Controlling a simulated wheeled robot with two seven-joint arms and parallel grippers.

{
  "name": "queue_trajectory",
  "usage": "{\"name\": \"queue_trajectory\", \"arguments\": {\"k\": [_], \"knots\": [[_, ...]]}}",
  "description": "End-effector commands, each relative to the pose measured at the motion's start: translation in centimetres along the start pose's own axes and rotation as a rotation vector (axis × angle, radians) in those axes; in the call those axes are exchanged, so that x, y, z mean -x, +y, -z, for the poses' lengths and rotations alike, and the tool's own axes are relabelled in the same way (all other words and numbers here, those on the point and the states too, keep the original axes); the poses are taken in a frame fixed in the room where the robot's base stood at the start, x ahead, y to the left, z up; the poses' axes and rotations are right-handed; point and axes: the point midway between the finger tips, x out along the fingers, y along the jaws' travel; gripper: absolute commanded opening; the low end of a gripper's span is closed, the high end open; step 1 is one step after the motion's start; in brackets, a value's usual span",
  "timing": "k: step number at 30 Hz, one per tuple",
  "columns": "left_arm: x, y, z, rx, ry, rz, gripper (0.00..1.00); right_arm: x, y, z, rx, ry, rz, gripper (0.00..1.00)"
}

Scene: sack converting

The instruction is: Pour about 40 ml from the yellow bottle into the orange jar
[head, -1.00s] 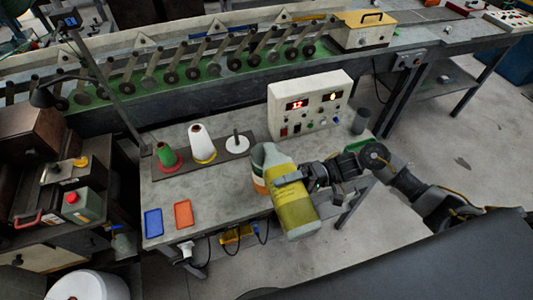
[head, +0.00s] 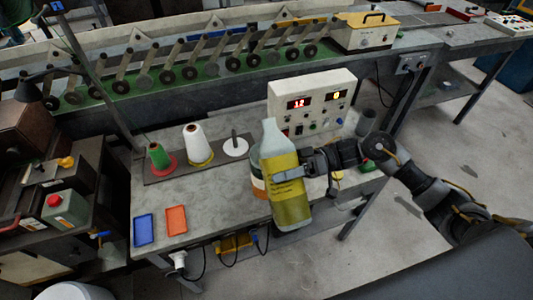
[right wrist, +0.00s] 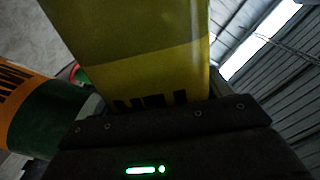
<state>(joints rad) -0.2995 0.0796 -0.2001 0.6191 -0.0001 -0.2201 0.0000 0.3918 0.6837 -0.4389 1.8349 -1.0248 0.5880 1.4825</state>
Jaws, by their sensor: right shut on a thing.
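The yellow bottle (head: 287,200) is pale at its top and yellow below. It stands nearly upright, leaning slightly left, at the bench's front edge in the head view. My right gripper (head: 290,174) is shut on its middle from the right. The bottle (right wrist: 155,45) fills the middle of the right wrist view. The orange jar (head: 257,186), with white and green bands, is just left of and behind the bottle, which hides much of it. The jar (right wrist: 22,100) also shows at the left of the right wrist view. I cannot see its contents. My left gripper is not in view.
A control box (head: 312,105) with red displays stands behind the bottle. Thread cones, one green (head: 159,157) and one white (head: 198,143), stand on a dark board. Blue (head: 144,230) and orange (head: 176,220) trays lie front left. The bench between trays and jar is clear.

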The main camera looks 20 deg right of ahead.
Motion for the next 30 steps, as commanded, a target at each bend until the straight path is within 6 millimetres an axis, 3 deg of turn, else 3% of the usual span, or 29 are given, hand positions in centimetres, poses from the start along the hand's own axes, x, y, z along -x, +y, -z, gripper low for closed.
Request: {"name": "queue_trajectory", "arguments": {"k": [2,6,8,11,13,21,28,30], "knots": [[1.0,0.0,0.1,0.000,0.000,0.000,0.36,0.0,-0.9,1.3,0.043,0.000,0.001,0.50],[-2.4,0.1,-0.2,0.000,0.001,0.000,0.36,0.0,1.3,0.8,0.196,-0.001,0.000,0.50],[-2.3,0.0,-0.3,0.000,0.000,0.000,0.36,0.0,0.7,1.4,0.298,-0.002,0.000,0.50],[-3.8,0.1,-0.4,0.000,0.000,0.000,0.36,0.0,1.0,1.7,0.474,-0.001,0.000,0.50],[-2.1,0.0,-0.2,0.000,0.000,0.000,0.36,0.0,-0.6,3.4,0.520,0.000,0.000,0.50],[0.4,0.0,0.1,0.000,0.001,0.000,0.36,0.0,-3.2,6.3,0.604,0.001,-0.001,0.50],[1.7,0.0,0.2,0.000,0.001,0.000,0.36,0.0,-4.8,8.1,0.662,0.001,-0.002,0.50],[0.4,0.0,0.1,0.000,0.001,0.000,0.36,0.0,-4.3,8.0,0.721,0.001,-0.002,0.50]]}}
